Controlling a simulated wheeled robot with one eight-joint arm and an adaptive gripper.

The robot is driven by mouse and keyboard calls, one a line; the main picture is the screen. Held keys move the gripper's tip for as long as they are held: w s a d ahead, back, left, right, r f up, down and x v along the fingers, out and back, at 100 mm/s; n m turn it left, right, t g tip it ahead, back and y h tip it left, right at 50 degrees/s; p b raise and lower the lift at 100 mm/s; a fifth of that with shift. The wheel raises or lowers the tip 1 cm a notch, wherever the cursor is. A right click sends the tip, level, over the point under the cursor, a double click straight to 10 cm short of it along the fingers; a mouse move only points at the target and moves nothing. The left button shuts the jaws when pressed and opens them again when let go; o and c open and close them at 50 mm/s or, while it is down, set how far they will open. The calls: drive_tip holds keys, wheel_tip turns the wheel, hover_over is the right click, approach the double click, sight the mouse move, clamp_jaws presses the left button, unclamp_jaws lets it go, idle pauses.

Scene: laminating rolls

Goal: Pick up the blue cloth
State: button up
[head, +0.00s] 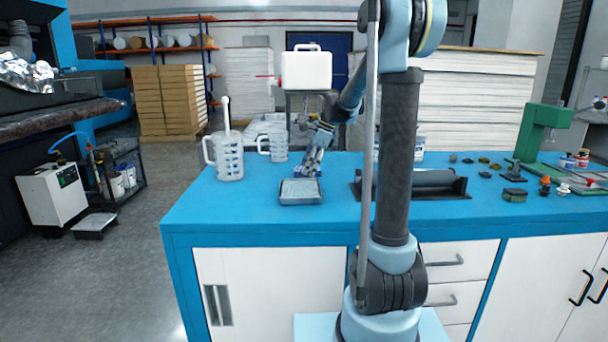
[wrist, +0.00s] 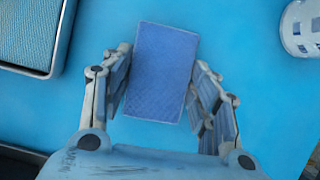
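The blue cloth (wrist: 161,72) shows in the wrist view as a flat, folded-looking blue rectangle between the two fingers of my gripper (wrist: 162,62). The fingers are spread wide, one on each side of the cloth and close to its edges. Whether either finger touches it is hard to tell.
A grey tray (head: 300,199) lies just in front of my gripper; its corner shows in the wrist view (wrist: 62,40). A black roller unit (head: 440,185) is at right. The table's (head: 195,208) front left is clear.

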idle(0.4)
wheel_tip(320, 180, up, 10)
drive_tip(key=shift+r, duration=0.15)
drive_tip(key=shift+c, duration=0.2)
drive_tip(key=shift+o, duration=0.4)
drive_tip(key=shift+a, duration=0.1)
